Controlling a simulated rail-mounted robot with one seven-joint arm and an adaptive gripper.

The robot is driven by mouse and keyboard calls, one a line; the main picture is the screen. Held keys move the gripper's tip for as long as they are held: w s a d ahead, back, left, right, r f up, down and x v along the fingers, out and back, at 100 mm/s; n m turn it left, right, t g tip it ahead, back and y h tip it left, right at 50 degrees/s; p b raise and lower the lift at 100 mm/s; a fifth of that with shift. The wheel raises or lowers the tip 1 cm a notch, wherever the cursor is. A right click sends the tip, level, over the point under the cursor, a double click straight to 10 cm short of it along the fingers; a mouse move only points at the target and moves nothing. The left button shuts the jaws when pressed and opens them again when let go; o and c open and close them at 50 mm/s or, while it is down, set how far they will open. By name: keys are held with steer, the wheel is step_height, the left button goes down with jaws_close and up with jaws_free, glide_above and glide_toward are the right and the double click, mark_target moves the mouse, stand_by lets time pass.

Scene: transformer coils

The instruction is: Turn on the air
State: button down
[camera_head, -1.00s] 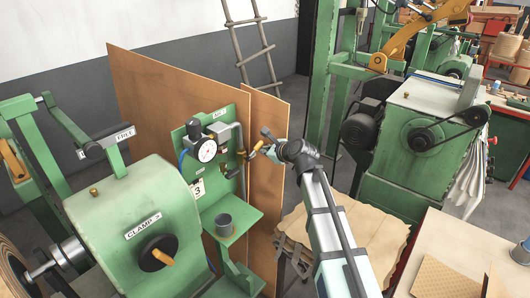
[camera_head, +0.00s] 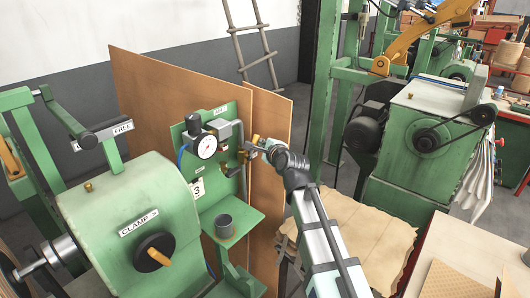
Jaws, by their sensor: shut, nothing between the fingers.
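A green air panel (camera_head: 212,172) stands in the middle left, with an "AIR" label (camera_head: 221,110) at its top. It carries a white round gauge (camera_head: 206,147), a black regulator, a grey pipe and brass fittings (camera_head: 242,155) on its right side. My gripper (camera_head: 254,141) is at the panel's right edge, small in the picture, pointing left at the brass fittings. It is shut with nothing held. I cannot tell whether it touches the fittings. The valve handle's position is not clear.
A grey cup (camera_head: 224,226) sits on the panel's green shelf (camera_head: 241,232). Brown boards (camera_head: 150,110) rise behind the panel. A motor machine (camera_head: 428,140) stands at the right.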

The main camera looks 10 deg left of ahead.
mark_target(255, 141)
steer(key=s+n+t+b, duration=0.1)
steer(key=a+r+n+b, duration=0.1)
steer(key=n, duration=0.1)
steer(key=shift+s+t+b, duration=0.35)
steer(key=shift+s+t, duration=0.05)
steer(key=shift+s+a+r+y, duration=0.15)
steer(key=shift+s+a+y, duration=0.1)
steer(key=shift+y, duration=0.05)
steer(key=shift+s, duration=0.1)
stand_by(0.3)
